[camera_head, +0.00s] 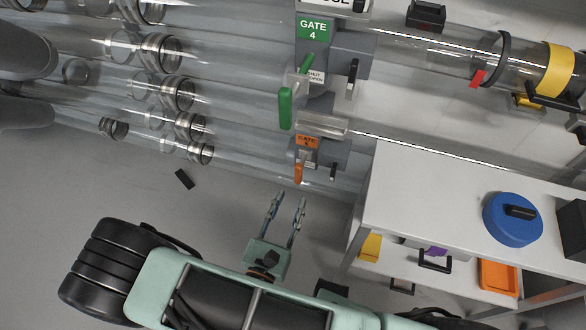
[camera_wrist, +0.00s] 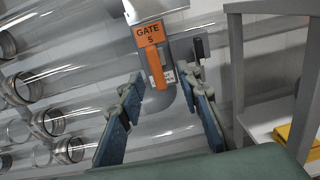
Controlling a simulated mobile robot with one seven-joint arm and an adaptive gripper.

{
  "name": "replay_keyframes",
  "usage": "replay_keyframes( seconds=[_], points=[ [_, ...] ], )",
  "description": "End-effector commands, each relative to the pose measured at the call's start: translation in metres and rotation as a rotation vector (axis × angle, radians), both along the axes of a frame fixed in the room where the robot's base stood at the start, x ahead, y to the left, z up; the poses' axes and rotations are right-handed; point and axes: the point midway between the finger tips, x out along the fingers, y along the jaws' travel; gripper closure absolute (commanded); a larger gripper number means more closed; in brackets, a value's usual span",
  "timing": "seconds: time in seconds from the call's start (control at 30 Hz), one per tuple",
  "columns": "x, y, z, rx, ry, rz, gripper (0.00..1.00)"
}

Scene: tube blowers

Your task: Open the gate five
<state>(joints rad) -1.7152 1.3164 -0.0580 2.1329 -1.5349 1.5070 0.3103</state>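Gate 5 has an orange label (camera_head: 307,142) and an orange lever handle (camera_head: 299,173) that hangs down from its grey housing, below gate 4. In the wrist view the orange handle (camera_wrist: 155,68) hangs under the "GATE 5" label (camera_wrist: 149,34), with a partly hidden white sticker beside it. My gripper (camera_head: 288,199) is open and empty, below the orange handle and apart from it. In the wrist view my gripper's fingers (camera_wrist: 163,90) stand wide on either side of the handle's lower end, which shows between them. Nothing is held.
Gate 4 with its green handle (camera_head: 285,108) is just above gate 5. Clear tubes (camera_head: 170,90) with metal rings run to the left. A white shelf table (camera_head: 440,180) with a blue round lid (camera_head: 513,218) stands close on the right. The floor at lower left is open.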

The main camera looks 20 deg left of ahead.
Motion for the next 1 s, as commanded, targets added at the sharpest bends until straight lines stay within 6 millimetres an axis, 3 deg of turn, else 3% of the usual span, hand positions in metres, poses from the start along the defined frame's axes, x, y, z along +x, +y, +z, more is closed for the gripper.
replay_keyframes(
  seconds=[0.17, 0.7, 1.0],
  points=[
    [0.001, 0.007, -0.01, -0.006, 0.005, 0.038, 0.68],
    [0.09, 0.017, -0.01, -0.006, 0.005, 0.034, 0.68],
    [0.103, 0.018, -0.009, -0.007, 0.006, 0.035, 0.68]
  ],
)
